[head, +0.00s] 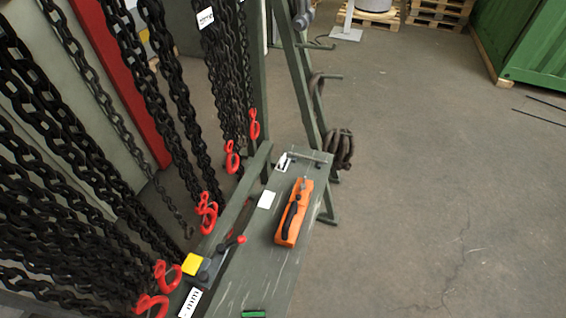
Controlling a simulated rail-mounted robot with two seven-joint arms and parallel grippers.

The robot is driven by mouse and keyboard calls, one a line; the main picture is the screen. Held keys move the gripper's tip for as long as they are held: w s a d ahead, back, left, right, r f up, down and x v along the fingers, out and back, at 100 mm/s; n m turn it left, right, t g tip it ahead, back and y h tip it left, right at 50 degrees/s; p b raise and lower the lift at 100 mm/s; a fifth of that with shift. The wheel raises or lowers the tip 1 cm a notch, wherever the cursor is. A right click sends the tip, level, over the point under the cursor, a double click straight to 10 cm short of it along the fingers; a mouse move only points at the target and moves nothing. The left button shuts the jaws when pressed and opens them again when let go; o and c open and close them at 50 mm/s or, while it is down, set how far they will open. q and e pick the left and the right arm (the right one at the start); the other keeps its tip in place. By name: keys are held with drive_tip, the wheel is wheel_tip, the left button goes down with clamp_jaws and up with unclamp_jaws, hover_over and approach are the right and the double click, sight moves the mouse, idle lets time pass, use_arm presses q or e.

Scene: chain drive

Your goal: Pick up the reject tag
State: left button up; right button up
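No tag in the head view can be read as the reject tag for certain. A plain white card (267,199) lies on the grey-green bench (262,262). A white tag with black marks (283,162) is at the bench's far end. Another white label with black marks (190,302) is at the near left edge of the bench. A white tag (205,17) hangs among the chains at the top. Neither of my grippers shows in this view.
Dark chains (60,150) with red hooks (207,212) hang along the left. An orange tool (294,212) with a black handle lies on the bench, near a yellow block (192,263) and a green item (254,313). Open floor (430,170) lies to the right.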

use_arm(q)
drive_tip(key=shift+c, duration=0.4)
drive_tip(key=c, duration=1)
